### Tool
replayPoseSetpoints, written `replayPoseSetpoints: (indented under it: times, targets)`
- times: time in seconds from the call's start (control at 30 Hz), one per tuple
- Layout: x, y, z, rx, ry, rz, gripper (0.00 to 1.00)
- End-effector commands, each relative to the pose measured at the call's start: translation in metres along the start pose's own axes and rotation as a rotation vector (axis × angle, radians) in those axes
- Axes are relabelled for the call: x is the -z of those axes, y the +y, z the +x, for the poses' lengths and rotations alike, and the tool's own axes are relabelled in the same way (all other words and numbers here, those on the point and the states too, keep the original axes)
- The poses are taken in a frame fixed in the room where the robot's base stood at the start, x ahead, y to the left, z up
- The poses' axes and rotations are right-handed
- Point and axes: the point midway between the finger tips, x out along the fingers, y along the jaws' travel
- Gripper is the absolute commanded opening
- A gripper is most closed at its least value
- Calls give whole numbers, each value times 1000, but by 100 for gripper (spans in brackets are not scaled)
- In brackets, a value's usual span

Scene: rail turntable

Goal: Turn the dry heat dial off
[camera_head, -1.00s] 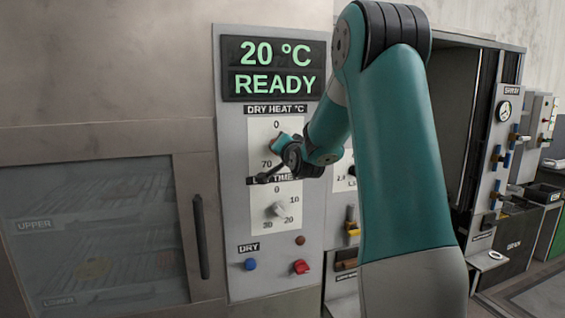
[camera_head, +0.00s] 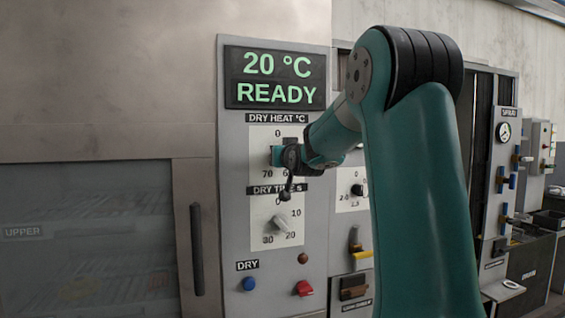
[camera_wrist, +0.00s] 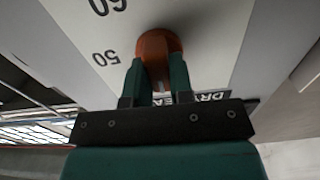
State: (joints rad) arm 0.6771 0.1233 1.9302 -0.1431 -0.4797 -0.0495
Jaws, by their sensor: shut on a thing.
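The dry heat dial is an orange-brown knob (camera_wrist: 159,44) on a pale scale plate in the wrist view. The figures 60 and 50 show inverted to its left, and part of the dry heat label lies below right. The two teal fingers of my gripper (camera_wrist: 157,66) are shut on the knob, one on each side. In the head view, my gripper (camera_head: 277,156) covers the knob on the dry heat scale plate (camera_head: 260,134).
The display (camera_head: 275,78) reads 20 °C READY. Below my gripper are the dry time dial (camera_head: 279,223), a blue button (camera_head: 249,284) and a red switch (camera_head: 304,288). A door handle (camera_head: 197,249) stands out at the left. Another dial (camera_head: 357,190) is to the right.

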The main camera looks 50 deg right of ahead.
Motion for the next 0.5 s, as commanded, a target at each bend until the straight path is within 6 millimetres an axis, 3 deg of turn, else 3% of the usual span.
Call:
replayPoseSetpoints:
  times: [0.5]
  targets:
    - [-3, -1, 0, 2, -9, -33, 0]
